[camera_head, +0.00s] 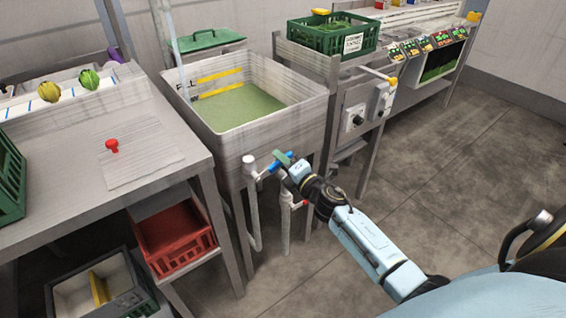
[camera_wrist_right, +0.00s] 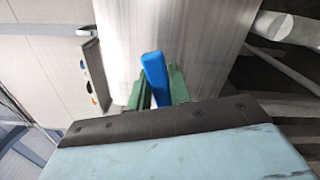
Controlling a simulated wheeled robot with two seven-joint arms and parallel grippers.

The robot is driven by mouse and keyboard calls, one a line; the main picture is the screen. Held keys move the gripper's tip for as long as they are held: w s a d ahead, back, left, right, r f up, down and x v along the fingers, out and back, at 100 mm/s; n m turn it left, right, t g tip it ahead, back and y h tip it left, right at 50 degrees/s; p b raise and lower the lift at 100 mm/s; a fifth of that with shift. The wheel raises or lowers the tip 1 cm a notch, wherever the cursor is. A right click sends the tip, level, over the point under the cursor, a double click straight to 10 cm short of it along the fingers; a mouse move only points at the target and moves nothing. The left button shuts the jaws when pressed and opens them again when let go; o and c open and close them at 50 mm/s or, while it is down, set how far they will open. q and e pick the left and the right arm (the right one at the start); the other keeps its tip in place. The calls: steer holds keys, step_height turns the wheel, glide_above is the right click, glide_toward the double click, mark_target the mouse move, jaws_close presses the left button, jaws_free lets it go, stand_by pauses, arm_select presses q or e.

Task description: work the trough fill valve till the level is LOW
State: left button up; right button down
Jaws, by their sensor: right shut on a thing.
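The trough (camera_head: 262,131) stands at the middle of the head view, with green-tinted water (camera_head: 236,107) in it. On its inner back wall are yellow level bands (camera_head: 218,84) and lettering that reads partly as FULL. A blue valve handle (camera_head: 272,166) sits on the pipe at the trough's front. My right gripper (camera_head: 284,160) is at this handle. In the right wrist view, its green fingers (camera_wrist_right: 158,90) are shut on the blue handle (camera_wrist_right: 154,72), one on each side. My left gripper is not in view.
A second pipe with a red handle (camera_head: 300,203) is just right of the valve. A control box (camera_head: 354,117) is on the right. The floor at right is clear.

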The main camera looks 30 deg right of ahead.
steer(key=c, duration=1.3)
jaws_free()
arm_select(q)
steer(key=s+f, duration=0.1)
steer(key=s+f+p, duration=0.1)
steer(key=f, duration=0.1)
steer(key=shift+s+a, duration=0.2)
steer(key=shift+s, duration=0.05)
arm_select(e)
steer(key=s, duration=0.9)
steer(key=s+d, duration=0.1)
steer(key=s, duration=0.3)
steer(key=shift+s, duration=0.2)
